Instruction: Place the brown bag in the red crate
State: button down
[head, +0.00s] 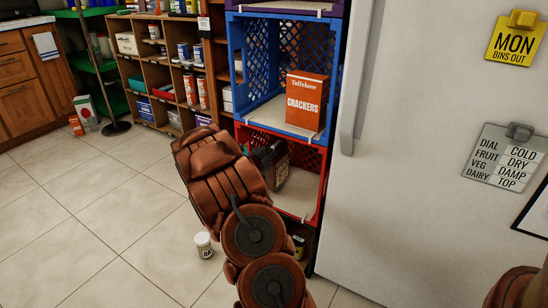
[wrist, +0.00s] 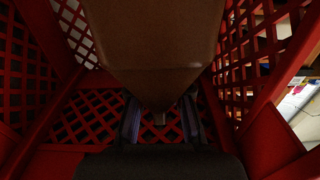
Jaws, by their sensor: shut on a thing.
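The red crate (head: 323,178) is in the stack below the blue crate, its open front facing me. In the head view my gripper (head: 270,158) reaches in at the crate's opening, partly hidden by my arm. In the wrist view red lattice walls (wrist: 95,118) surround my gripper (wrist: 160,118) on the sides and behind. The brown bag (wrist: 155,50) fills the top middle of the wrist view, and my gripper is shut on it. I cannot tell whether the bag touches the crate floor.
A blue crate (head: 232,60) holding a red crackers box (head: 306,100) sits directly above. A white fridge door (head: 400,200) stands close on the right. A small jar (head: 203,244) stands on the tiled floor (head: 100,215), which is open to the left.

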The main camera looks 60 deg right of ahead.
jog(key=shift+f+b, duration=0.65)
jog(key=shift+f, duration=1.05)
jog(key=c, duration=1.1)
grip_release()
jog(key=shift+a, duration=0.1)
jog(key=shift+w+a, duration=0.1)
jog(key=shift+a, duration=0.35)
jog(key=a+p, duration=0.3)
jog(key=a, duration=0.8)
jog(key=shift+s, duration=0.3)
